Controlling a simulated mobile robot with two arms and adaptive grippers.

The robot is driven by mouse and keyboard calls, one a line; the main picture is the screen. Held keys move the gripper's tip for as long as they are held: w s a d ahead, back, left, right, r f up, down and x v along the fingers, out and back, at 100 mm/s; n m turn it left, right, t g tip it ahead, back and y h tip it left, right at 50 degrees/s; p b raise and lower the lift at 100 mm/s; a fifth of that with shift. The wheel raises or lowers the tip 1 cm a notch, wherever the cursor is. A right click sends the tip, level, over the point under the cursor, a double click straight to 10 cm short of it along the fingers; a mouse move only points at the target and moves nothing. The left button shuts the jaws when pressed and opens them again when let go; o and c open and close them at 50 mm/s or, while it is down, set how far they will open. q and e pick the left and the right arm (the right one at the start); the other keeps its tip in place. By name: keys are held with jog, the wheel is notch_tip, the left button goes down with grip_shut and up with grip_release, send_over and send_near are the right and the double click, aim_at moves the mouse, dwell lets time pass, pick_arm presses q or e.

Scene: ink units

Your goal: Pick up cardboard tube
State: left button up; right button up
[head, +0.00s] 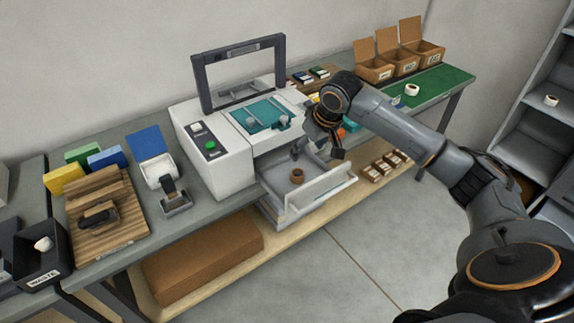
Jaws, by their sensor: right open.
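The cardboard tube (297,176) is a short brown ring with a dark opening. It stands in the open drawer (322,190) at the front of the white machine. My right gripper (317,156) is open above the drawer, up and to the right of the tube in the picture, and apart from it. Nothing shows between its fingers. My left gripper is out of view.
The white machine (222,157) has its framed lid (239,73) raised. A wooden board (103,222), a waste bin (40,262) and coloured boxes stand to the left. Open cartons (374,70) stand at the back right. A brown box (205,262) lies on the lower shelf.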

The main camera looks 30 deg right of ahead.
jog(key=w+f, duration=0.1)
jog(key=p, duration=0.1)
send_over(298, 173)
jog(key=s, duration=0.2)
jog(key=f, duration=0.6)
jog(key=shift+w+a+f, duration=0.1)
jog(key=shift+w+a, duration=0.05)
jog(key=shift+w, duration=0.05)
jog(key=shift+w+f, duration=0.1)
jog(key=shift+f, duration=0.15)
jog(key=f, duration=0.1)
jog(key=f+p, duration=0.2)
jog(key=f, duration=0.1)
jog(key=shift+w+d+f, duration=0.1)
jog(key=shift+w+d, duration=0.1)
jog(key=shift+w, duration=0.1)
jog(key=shift+w+f, duration=0.2)
jog(key=shift+f, duration=0.25)
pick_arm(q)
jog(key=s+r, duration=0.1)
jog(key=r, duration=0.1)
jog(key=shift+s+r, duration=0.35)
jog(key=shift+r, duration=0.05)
pick_arm(e)
jog(key=c, duration=0.9)
